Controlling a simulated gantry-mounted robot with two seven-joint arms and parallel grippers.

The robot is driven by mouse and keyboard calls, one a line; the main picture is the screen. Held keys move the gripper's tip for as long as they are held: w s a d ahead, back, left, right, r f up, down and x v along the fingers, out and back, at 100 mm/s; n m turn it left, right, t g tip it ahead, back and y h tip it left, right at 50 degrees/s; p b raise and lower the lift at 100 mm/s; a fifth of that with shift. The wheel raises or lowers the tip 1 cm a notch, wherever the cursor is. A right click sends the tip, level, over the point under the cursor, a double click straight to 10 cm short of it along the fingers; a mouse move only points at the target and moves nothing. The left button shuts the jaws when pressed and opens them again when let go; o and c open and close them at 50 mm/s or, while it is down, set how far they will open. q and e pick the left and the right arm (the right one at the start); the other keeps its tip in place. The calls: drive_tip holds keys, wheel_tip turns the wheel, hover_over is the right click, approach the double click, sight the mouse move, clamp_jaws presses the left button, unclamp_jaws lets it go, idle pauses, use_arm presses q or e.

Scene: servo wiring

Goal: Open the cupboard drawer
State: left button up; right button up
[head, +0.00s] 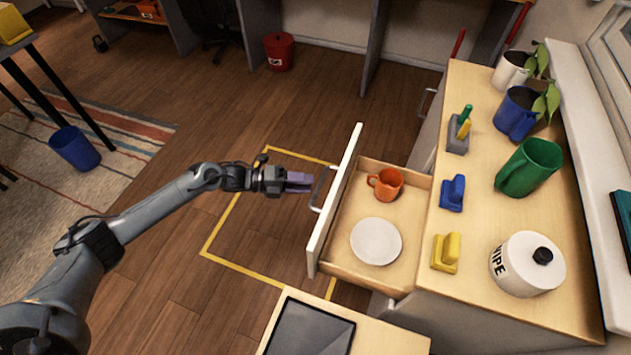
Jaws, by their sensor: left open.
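The cupboard drawer (339,242) is pulled out from the wooden-topped cupboard (480,285). Its white front (336,200) faces left and carries a metal handle (316,192). An orange mug (386,184) and a white plate (376,241) are inside the drawer. My left gripper (306,182) is open and sits just left of the handle, with its fingers pointing right toward it. I cannot tell whether the fingertips touch the handle. My right gripper is not in view.
A green watering can or jug (530,167), a blue pot (516,112), a white jar (527,264) and small blue and yellow blocks stand on the cupboard top. A lower table (383,330) with a dark panel is at the bottom. Floor left of the drawer is clear.

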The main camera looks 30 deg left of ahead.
use_arm(q)
drive_tip(key=p+v, duration=0.1)
drive_tip(key=v, duration=0.4)
drive_tip(key=shift+s+a+r, duration=0.1)
drive_tip(key=shift+s+a, duration=0.1)
drive_tip(key=shift+a, duration=0.1)
